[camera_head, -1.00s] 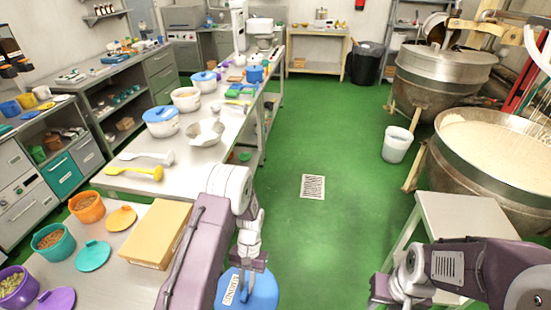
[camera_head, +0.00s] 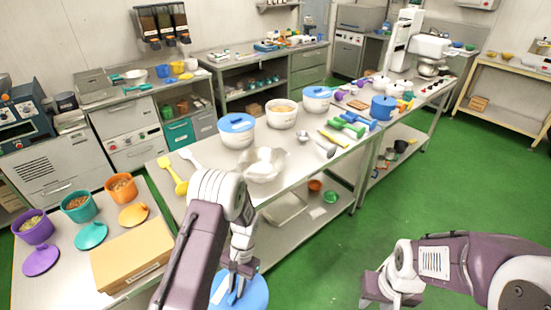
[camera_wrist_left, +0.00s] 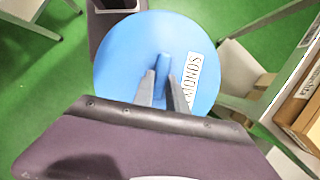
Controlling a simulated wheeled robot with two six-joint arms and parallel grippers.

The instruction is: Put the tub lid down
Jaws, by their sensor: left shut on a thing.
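My left gripper (camera_head: 238,272) is shut on the upright grip of a round blue tub lid (camera_head: 259,294). It holds the lid in the air, low at the front, over the floor beside the near table. In the left wrist view, both fingers (camera_wrist_left: 163,75) pinch the blue grip, and the lid (camera_wrist_left: 125,50) carries a white label. My right gripper (camera_head: 376,291) is low at the right, away from the lid; its finger gap is not clear.
The near table (camera_head: 60,285) carries a cardboard box (camera_head: 130,258) and open purple (camera_head: 35,228), teal (camera_head: 80,208) and orange (camera_head: 121,188) tubs with lids beside them. The long steel table (camera_head: 220,172) is crowded with bowls and tools. Green floor (camera_head: 345,245) is clear at right.

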